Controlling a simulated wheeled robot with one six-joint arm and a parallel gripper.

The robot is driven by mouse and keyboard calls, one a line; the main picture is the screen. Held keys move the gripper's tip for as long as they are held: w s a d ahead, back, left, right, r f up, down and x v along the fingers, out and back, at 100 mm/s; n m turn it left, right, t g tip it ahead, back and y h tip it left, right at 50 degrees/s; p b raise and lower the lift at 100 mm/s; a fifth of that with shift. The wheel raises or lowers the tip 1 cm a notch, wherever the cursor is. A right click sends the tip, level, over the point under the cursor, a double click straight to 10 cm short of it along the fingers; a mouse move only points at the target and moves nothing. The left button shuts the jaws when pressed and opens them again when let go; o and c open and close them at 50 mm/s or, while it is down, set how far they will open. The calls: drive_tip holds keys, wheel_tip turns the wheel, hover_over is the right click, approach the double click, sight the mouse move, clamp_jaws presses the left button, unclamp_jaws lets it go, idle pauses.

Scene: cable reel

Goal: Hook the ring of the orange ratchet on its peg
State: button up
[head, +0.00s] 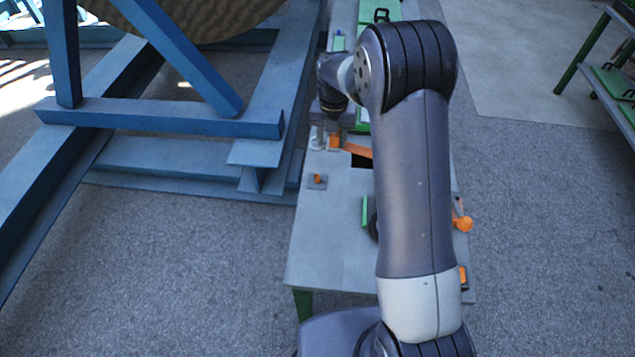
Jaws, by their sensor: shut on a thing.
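My gripper (326,134) points down over the far left part of the grey table and is small in the head view. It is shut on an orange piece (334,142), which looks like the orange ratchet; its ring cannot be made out. A small square plate with a short orange peg (317,179) lies on the table nearer to me, a little left of the gripper. The held piece is apart from this peg in the picture. An orange strap-like strip (358,150) shows right of the gripper, partly hidden by my arm.
The grey table (325,245) is bare at its front left. A blue steel frame (170,118) with a large reel (215,18) stands close on the left. Orange parts (462,222) lie at the table's right edge. A green-framed rack (610,85) stands far right.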

wheel_tip(320, 180, down, 9)
drive_tip(key=b, duration=0.6)
idle(0.9)
drive_tip(key=shift+f+b, duration=1.55)
drive_tip(key=shift+f, duration=0.75)
idle(2.2)
